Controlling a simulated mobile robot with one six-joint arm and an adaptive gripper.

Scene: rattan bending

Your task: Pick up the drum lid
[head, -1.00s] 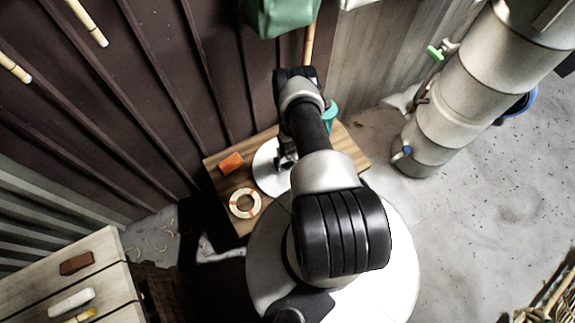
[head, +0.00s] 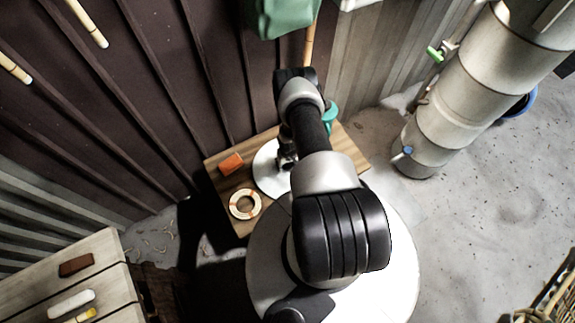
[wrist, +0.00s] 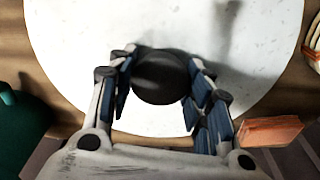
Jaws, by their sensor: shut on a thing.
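The drum lid (head: 264,182) is a white speckled round disc on a small wooden table (head: 350,155) in the head view. It fills much of the wrist view (wrist: 85,45), with a dark round knob (wrist: 160,75) standing on it. My gripper (wrist: 159,88) has its blue-padded fingers on either side of the knob and is shut on it. In the head view my gripper (head: 287,161) is over the lid, and my arm hides the lid's right part. I cannot tell whether the lid is raised off the table.
An orange block (head: 231,163) and a cream-and-orange ring (head: 245,204) lie left of the lid. A teal object (head: 331,113) stands at the table's back right. A dark ribbed wall (head: 150,100) is close behind. A large metal cylinder (head: 455,105) stands right; the floor there is mostly clear.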

